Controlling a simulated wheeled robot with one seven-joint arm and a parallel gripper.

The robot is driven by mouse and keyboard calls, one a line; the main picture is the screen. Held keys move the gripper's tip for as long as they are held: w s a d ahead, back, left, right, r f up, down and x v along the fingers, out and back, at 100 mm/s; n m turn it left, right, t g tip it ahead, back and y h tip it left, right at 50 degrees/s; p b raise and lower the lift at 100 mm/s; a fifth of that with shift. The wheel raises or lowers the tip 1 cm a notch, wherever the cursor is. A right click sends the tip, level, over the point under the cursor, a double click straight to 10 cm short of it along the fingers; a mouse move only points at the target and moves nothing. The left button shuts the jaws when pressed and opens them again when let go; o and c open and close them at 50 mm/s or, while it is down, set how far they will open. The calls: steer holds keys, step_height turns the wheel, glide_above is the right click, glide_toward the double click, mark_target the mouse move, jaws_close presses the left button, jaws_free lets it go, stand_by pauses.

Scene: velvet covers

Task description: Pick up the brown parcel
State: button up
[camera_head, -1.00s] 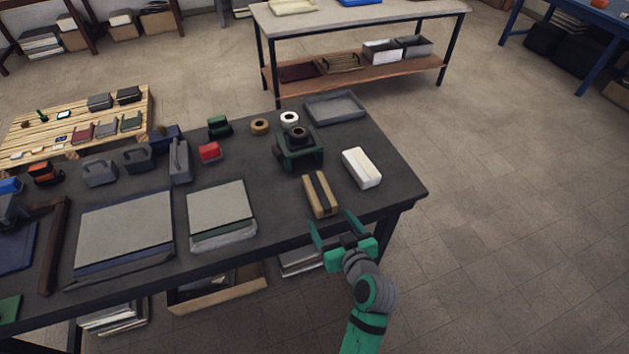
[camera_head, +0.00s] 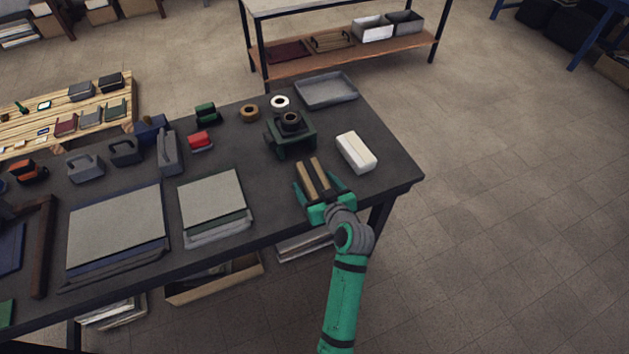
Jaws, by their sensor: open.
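The brown parcel (camera_head: 311,174) lies on the dark table near its right front edge. It is a small tan block with a dark band along its length. My green gripper (camera_head: 318,188) is open, with one finger on the left side of the parcel and the other on its right. The palm is at the parcel's near end and hides part of it. I cannot tell whether the fingers touch the parcel.
A white block (camera_head: 356,152) lies close on the right. A dark green device (camera_head: 290,133) stands just behind the parcel. A stack of grey boards (camera_head: 212,205) lies to the left. A grey tray (camera_head: 326,90) sits at the table's back right corner.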

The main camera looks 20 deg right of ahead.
mark_target(314, 178)
steer(key=shift+w+d+f, duration=0.2)
steer(key=shift+w+f, duration=0.1)
steer(key=shift+w, duration=0.45)
steer(key=shift+w+d+f, duration=0.15)
steer(key=shift+w+f, duration=0.1)
steer(key=shift+w, duration=0.45)
steer(key=shift+c, duration=0.4)
steer(key=shift+s+d, duration=0.15)
steer(key=c, duration=1.4)
steer(key=shift+a+r, duration=0.1)
steer(key=shift+a, duration=0.3)
steer(key=shift+c, duration=0.2)
